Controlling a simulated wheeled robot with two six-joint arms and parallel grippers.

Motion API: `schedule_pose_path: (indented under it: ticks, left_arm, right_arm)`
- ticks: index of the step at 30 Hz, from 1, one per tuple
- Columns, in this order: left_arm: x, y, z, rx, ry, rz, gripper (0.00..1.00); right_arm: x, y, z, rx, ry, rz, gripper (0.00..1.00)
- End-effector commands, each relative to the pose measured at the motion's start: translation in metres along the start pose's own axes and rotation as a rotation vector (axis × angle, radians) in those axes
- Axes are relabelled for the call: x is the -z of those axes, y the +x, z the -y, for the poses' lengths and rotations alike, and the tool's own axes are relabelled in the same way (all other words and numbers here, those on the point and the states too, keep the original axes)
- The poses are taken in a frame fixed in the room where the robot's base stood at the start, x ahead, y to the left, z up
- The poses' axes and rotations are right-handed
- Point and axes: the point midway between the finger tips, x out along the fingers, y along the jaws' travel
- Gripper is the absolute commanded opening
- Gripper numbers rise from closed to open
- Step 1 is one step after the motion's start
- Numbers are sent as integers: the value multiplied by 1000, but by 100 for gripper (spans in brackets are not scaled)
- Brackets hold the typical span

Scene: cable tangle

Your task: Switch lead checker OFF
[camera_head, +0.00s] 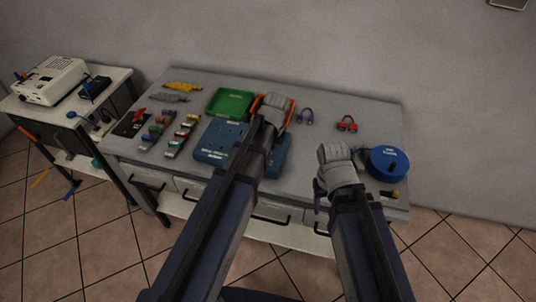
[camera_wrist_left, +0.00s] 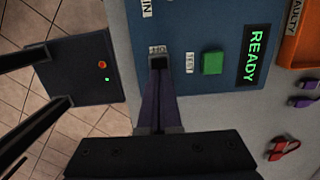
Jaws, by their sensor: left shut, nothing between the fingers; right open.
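The blue lead checker (camera_head: 216,142) lies on the table, partly hidden by my left arm in the head view. In the left wrist view its blue panel (camera_wrist_left: 190,20) shows a lit green READY display (camera_wrist_left: 254,56), a green square button (camera_wrist_left: 212,63) and small white labels. My left gripper (camera_wrist_left: 158,64) is shut and empty, its tip over the panel beside a small label I cannot read surely. Whether it touches a switch there is hidden. My right gripper (camera_head: 331,165) is open and empty over the table's right part, left of a blue round container.
A green tray (camera_head: 231,102) stands behind the checker. An orange bin marked FAULTY (camera_wrist_left: 301,38) is beside it. A purple lead (camera_head: 305,116), a red lead (camera_head: 347,124) and the blue round container (camera_head: 389,163) lie to the right. Several connectors (camera_head: 175,138) are left.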

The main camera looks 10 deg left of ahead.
Motion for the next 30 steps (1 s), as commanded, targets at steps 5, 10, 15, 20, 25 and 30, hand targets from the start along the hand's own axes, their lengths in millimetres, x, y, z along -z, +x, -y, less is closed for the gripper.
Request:
schedule_pose_path:
  ticks: [5,10,15,20,25,30]
  left_arm:
    - [-5,5,-8,-15,-1,-10,0]
    - [-14,5,-8,-15,-1,-4,0]
    - [-18,6,-9,-15,-3,1,0]
    - [-18,5,-9,-15,-3,1,0]
    - [-16,0,-9,-14,-3,0,0]
    - [-10,-16,-8,-9,-2,-4,0]
  right_arm:
    - [0,4,0,0,0,0,59]
    - [0,4,0,0,0,0,59]
    - [0,4,0,0,0,0,59]
    - [0,4,0,0,0,0,59]
    - [0,-2,0,0,0,0,59]
    - [-1,-17,-2,0,0,0,59]
